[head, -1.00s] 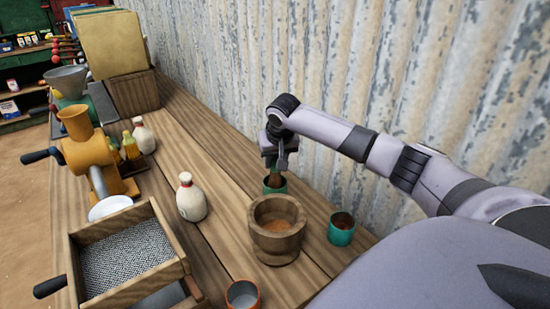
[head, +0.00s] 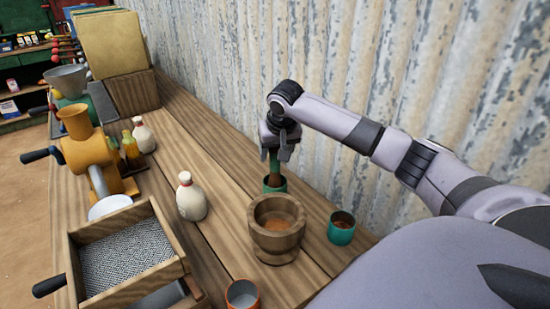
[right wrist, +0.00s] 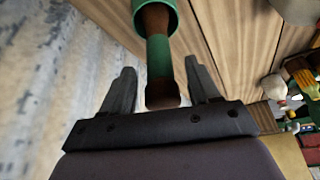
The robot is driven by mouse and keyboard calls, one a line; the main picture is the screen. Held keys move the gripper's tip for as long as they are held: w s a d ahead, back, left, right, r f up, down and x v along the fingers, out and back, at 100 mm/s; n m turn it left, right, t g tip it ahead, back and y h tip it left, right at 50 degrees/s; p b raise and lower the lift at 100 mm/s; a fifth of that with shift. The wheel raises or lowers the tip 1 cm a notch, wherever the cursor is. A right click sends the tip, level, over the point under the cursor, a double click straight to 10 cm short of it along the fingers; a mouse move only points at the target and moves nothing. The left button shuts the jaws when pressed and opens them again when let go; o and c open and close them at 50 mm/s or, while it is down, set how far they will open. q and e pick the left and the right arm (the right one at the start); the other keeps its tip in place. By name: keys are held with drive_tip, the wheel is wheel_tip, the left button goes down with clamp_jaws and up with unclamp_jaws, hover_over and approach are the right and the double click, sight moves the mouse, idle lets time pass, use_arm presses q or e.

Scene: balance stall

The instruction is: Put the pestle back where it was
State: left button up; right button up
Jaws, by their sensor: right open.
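The pestle (head: 274,166) is brown with a green band and stands nearly upright in a green cup (head: 275,186) behind the wooden mortar (head: 276,247). My right gripper (head: 276,156) is open at the pestle's top end. In the right wrist view the pestle (right wrist: 158,58) lies between the two spread fingers (right wrist: 159,68), with a gap on each side, and its far end is inside the green cup (right wrist: 173,14). The mortar holds some orange-brown powder. My left gripper is not in view.
A second green cup (head: 341,228) stands right of the mortar, and an orange-rimmed cup (head: 242,295) in front. A white bottle (head: 190,198), a sieve box (head: 128,255) and an orange grinder (head: 90,158) stand to the left. The corrugated wall (head: 330,90) is close behind my right arm.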

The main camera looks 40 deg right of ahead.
drive_tip(key=v, duration=0.8)
drive_tip(key=shift+s+r, duration=0.2)
drive_tip(key=shift+r, duration=0.15)
drive_tip(key=shift+a, duration=0.1)
drive_tip(key=shift+f, duration=0.1)
